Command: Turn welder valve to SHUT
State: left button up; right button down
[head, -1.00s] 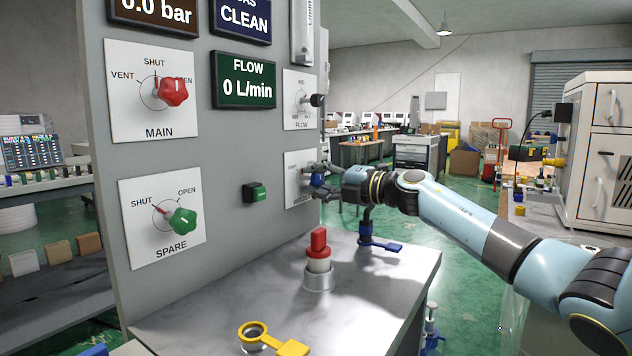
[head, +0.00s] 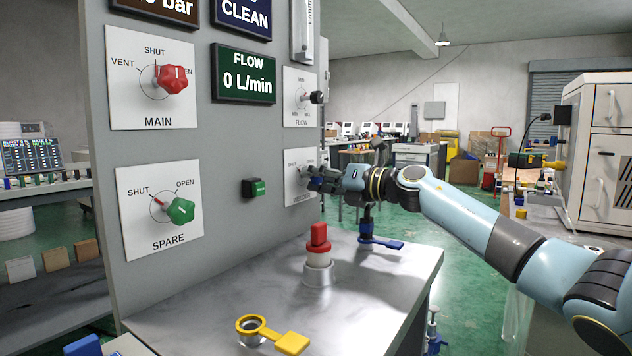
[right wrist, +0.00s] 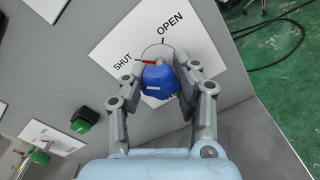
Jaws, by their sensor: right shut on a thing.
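The welder valve is a blue knob (right wrist: 160,84) on a white plate (right wrist: 112,48) marked SHUT and OPEN in the right wrist view. Its red pointer is turned toward the SHUT label. My right gripper (right wrist: 160,70) is shut on the knob, with one finger on each side. In the head view my right gripper (head: 316,178) is at the welder plate (head: 296,160) on the panel's right edge, and hides most of the knob there. My left gripper is not in view.
The grey panel also carries the red MAIN knob (head: 172,79), the green SPARE knob (head: 180,211), the black FLOW knob (head: 317,97) and a green button (head: 254,188). Below, a red-capped fitting (head: 319,245), a yellow-handled ring (head: 270,332) and a blue lever (head: 380,243) stand on the bench.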

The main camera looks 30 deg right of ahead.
jog(key=shift+f, duration=0.25)
jog(key=c, duration=0.9)
grip_release()
jog(key=shift+r, duration=0.15)
jog(key=shift+c, duration=0.2)
jog(key=shift+s, duration=0.1)
jog(key=shift+s+d, duration=0.15)
jog(key=shift+s, duration=0.05)
jog(key=v, duration=0.7)
